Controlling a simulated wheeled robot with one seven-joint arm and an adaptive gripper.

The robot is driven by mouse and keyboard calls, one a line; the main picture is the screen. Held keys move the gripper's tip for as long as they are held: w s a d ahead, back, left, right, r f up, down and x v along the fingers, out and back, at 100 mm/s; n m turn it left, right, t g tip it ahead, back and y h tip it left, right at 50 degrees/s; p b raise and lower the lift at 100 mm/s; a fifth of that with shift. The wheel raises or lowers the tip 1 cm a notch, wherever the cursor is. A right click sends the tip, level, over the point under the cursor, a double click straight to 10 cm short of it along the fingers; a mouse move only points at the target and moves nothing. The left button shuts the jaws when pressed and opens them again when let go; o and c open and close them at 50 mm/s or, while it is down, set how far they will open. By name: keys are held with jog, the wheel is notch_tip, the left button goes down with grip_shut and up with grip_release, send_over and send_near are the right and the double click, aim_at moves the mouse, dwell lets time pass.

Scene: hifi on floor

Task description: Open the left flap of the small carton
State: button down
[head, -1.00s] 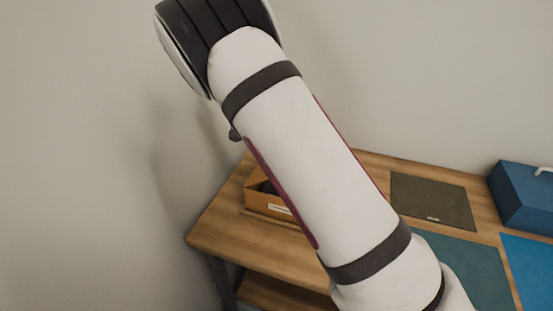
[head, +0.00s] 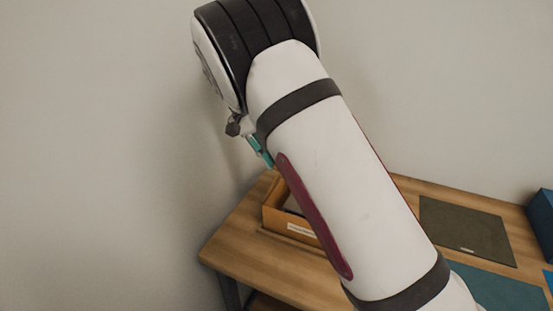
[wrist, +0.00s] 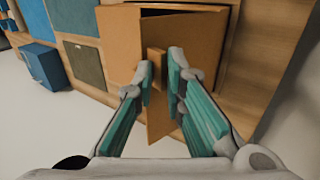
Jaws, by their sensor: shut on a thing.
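The small carton (head: 291,224) is an orange-brown box with a white label on its side, standing near the left end of the wooden table in the head view, partly hidden by my arm. In the wrist view the carton (wrist: 222,65) shows close up, with dark gaps along its top and right edges. In the head view only a bit of my gripper (head: 262,152) shows beside the arm.
The wooden table (head: 235,243) also bears a dark mat (head: 465,230), a teal mat (head: 495,288) and a blue box (head: 543,220) to the right. A bare wall stands close behind and to the left. My arm covers much of the table's middle.

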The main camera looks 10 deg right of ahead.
jog(key=shift+a+f, duration=0.55)
jog(key=shift+f, duration=0.3)
jog(key=c, duration=2)
grip_release()
jog(key=shift+o, duration=1.2)
jog(key=shift+w+f, duration=0.15)
jog(key=shift+w, duration=0.05)
notch_tip(320, 180, up, 11)
jog(key=shift+d, duration=0.25)
jog(key=shift+f, duration=0.1)
jog(key=shift+c, duration=0.3)
